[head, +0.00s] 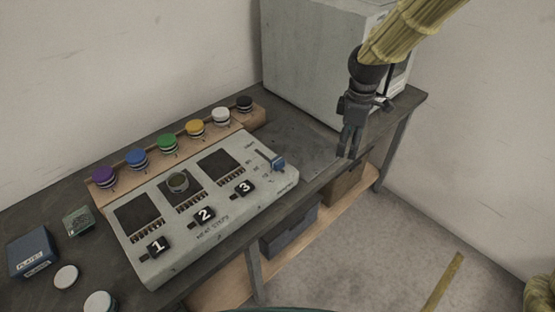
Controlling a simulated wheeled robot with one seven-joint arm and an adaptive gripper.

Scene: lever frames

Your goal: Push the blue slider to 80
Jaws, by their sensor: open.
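The blue slider (278,164) sits in a short slot at the right end of a grey panel box (150,272) on the workbench. The slider is near the right edge of the panel, and the scale marks beside it are too small to read. My gripper (347,155) hangs pointing down to the right of the panel, near the front edge of the bench, apart from the slider. It appears empty. My arm comes in from the top right.
A row of coloured round-topped buttons (167,142) stands behind the panel. A small cup (178,182) sits on the panel's middle dark plate. A large grey cabinet (310,60) stands at the back right. Bare bench top (300,135) lies between panel and cabinet.

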